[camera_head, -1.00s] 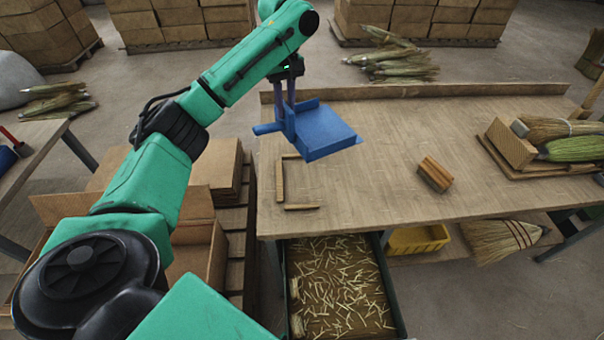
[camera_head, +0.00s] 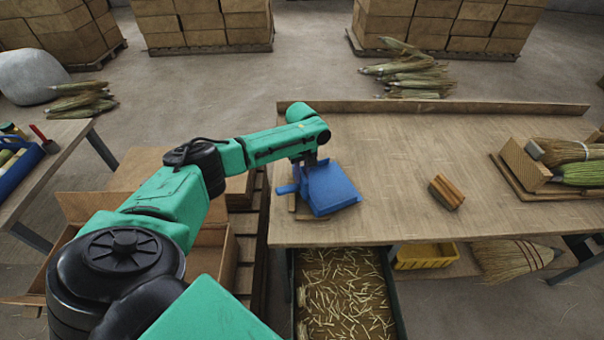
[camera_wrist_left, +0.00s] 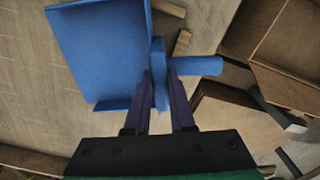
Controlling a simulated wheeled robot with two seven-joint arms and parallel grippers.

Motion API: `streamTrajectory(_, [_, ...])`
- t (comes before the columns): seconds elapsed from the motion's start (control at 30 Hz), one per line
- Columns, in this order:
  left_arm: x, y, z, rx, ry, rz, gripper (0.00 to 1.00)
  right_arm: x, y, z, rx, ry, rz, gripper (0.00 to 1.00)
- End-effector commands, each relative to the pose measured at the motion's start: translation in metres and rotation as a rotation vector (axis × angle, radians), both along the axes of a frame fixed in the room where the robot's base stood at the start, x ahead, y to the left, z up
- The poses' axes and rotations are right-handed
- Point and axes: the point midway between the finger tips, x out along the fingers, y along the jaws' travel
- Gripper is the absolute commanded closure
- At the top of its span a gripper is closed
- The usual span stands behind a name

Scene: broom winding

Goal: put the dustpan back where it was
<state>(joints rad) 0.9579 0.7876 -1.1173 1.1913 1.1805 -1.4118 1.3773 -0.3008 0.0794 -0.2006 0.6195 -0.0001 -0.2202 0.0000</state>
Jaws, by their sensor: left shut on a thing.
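The blue dustpan (camera_head: 332,188) is at the left end of the wooden table, over the thin wooden corner strips (camera_head: 293,202) fixed there. My left gripper (camera_head: 303,172) is shut on the dustpan's upright back wall near its handle. In the left wrist view the dustpan (camera_wrist_left: 100,50) fills the upper left, with its wall between my two fingers (camera_wrist_left: 160,95) and its handle pointing right. One strip (camera_wrist_left: 181,43) shows beside it. I cannot tell whether the dustpan touches the table. My right gripper is not in view.
The table (camera_head: 400,215) has a low back rail. A wooden block (camera_head: 446,192) stands mid-table, and a tray (camera_head: 512,180) with brooms is at the right. A bin of straw clippings (camera_head: 345,290) is below the front edge. Open cardboard boxes (camera_head: 215,255) stand left of the table.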

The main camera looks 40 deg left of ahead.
Motion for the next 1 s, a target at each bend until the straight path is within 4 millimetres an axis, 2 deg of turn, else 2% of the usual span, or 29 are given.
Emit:
streamTrajectory(0.3, [0.000, 0.000, -0.008, -0.001, -0.001, 0.001, 1.00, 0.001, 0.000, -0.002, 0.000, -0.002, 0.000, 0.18])
streamTrajectory(0.33, [0.000, 0.000, -0.008, 0.000, 0.000, 0.001, 0.74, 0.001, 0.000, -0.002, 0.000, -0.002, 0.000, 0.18])
streamTrajectory(0.4, [0.000, 0.000, -0.008, 0.000, 0.000, 0.001, 0.48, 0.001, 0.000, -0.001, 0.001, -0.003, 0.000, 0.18])
streamTrajectory(0.77, [0.001, 0.000, -0.002, 0.000, -0.001, 0.000, 0.48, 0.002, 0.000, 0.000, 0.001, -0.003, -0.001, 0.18])
streamTrajectory(0.87, [0.001, 0.000, 0.009, -0.002, -0.003, 0.000, 0.48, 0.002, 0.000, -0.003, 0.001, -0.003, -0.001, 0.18])
streamTrajectory(1.0, [0.001, 0.000, 0.045, -0.001, -0.006, -0.001, 0.48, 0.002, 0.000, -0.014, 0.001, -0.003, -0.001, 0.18])
